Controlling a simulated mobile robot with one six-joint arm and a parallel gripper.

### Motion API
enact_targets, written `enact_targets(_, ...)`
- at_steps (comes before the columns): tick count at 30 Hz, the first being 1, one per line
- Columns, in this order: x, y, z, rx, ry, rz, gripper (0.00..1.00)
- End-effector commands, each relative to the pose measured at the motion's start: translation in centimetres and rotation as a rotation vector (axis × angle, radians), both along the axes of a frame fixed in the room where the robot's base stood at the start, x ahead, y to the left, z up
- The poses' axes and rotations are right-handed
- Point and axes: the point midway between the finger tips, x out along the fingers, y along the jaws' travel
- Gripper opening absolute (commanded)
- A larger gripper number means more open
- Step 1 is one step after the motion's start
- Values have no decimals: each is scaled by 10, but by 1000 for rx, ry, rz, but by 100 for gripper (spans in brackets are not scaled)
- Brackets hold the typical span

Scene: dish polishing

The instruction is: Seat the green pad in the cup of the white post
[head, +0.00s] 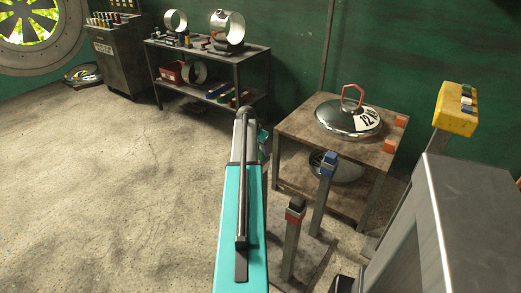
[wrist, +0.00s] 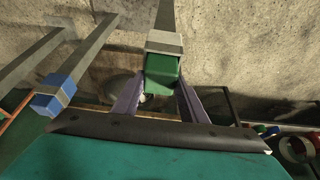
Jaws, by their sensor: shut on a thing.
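The green pad (wrist: 161,74) shows in the wrist view between the two purple fingers of my gripper (wrist: 158,88), which is shut on it. The white post (wrist: 165,17) stands beyond it, and its pale cup (wrist: 164,42) meets the pad's far end. The pad lines up with the cup and looks at least partly in it; I cannot tell how deep it sits.
A post with a blue pad (head: 328,163) and one with a red pad (head: 296,211) stand right of my arm. Behind them is a wooden table (head: 300,122) with a shiny domed lid (head: 345,119). A yellow block (head: 457,108) is at right.

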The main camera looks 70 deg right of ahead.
Motion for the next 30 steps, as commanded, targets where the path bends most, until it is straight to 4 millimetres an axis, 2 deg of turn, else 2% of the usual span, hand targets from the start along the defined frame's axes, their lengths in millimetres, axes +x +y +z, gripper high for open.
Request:
enact_targets(8, 0, 0, -2, -1, -1, 0, 12)
enact_targets(9, 0, 0, -2, -1, 0, 0, 45)
enact_targets(11, 0, 0, -2, -1, 0, 0, 56)
enact_targets(12, 0, 0, -2, -1, 0, 0, 57)
enact_targets(23, 0, 0, -1, -1, 0, -1, 57)
enact_targets(30, 1, 7, 15, -2, -1, -1, 57)
